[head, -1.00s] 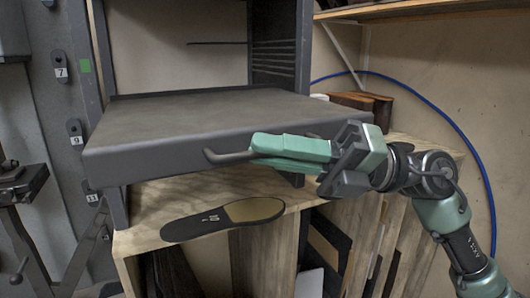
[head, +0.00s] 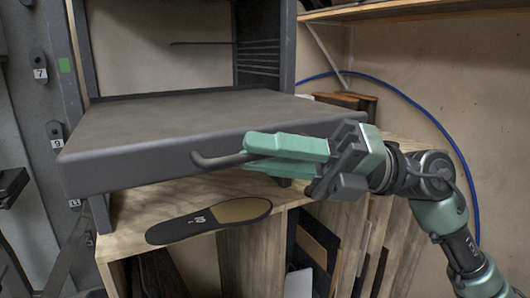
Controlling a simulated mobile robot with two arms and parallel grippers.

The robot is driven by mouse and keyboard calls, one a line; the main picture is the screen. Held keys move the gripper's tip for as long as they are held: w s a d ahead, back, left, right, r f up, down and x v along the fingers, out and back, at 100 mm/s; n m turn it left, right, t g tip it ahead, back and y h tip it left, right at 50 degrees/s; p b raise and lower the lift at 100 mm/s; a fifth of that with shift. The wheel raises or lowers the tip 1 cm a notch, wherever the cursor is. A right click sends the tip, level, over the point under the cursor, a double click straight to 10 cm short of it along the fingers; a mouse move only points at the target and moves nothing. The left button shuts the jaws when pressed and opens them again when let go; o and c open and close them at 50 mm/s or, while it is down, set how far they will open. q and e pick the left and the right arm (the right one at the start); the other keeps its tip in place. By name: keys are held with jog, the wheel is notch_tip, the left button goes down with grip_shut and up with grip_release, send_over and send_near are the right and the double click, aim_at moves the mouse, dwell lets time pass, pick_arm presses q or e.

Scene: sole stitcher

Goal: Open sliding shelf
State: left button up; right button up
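The sliding shelf (head: 190,115) is a dark grey flat tray in a grey metal frame. It sticks out forward of the frame's posts, over the wooden bench. A dark bar handle (head: 208,160) is on its front face; its left end shows and its right part is hidden by my gripper. My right gripper (head: 250,150) reaches in from the right, its green fingers closed around the handle, one above and one below. My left gripper is not in view.
A black and tan insole (head: 208,221) lies on the wooden bench (head: 130,235) below the shelf. Boards stand upright in the bench's slots (head: 325,245). Brown blocks (head: 345,102) and a blue hose (head: 440,125) are at the back right. Numbered pegs hang on the left.

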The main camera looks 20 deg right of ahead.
jog(key=shift+d+f, duration=0.25)
jog(key=shift+d, duration=0.1)
jog(key=b+v, duration=0.3)
jog(key=v, duration=0.4)
jog(key=shift+b, duration=0.35)
jog(key=shift+r, duration=0.1)
